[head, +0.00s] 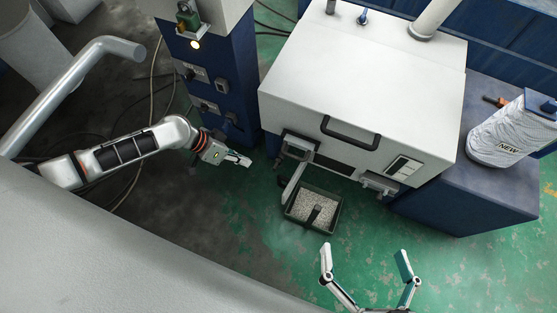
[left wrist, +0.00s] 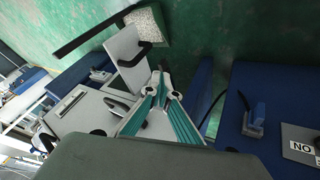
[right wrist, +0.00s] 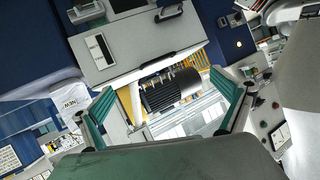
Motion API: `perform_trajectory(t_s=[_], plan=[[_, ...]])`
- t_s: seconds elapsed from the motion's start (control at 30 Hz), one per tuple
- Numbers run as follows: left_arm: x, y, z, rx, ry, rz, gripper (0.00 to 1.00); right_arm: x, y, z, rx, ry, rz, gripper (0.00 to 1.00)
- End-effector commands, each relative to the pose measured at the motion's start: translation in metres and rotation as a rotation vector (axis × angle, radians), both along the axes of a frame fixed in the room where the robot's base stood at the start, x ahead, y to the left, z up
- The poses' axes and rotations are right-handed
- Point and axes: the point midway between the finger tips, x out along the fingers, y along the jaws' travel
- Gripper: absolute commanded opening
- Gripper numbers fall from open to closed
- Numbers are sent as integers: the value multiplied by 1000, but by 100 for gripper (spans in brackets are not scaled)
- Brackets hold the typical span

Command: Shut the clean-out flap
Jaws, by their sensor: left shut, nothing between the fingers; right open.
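In the left wrist view the flap (left wrist: 124,54) is a pale panel with a black handle (left wrist: 152,45). My left gripper (head: 246,161) is shut and empty, to the left of the flap and apart from it. My right gripper (head: 364,250) is open and empty, in front of the machine.
A blue control cabinet (head: 226,65) stands left, behind my left arm. A white "NEW" container (head: 500,137) stands on a blue surface at right.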

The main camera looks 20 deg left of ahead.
Motion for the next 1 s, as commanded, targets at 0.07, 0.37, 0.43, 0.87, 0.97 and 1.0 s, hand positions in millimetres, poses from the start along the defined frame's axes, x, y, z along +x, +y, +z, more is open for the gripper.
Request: perform_trajectory(t_s=[0.07,0.37,0.43,0.87,0.97,1.0], plan=[[0,9,-16,-8,41,-1,0,-4,2,-7,13,23,-4,100],[11,12,-13,-26,56,-1,0,-2,5,-1,34,19,-9,100],[11,8,-18,-27,57,0,0,-4,7,-2,51,24,-15,100],[22,-36,-86,-27,63,0,0,-16,36,-12,321,106,-113,100],[27,-46,-100,-26,62,0,0,-16,41,-12,391,122,-144,100],[25,-54,-93,-27,57,-3,0,-14,40,-8,383,111,-139,100]])
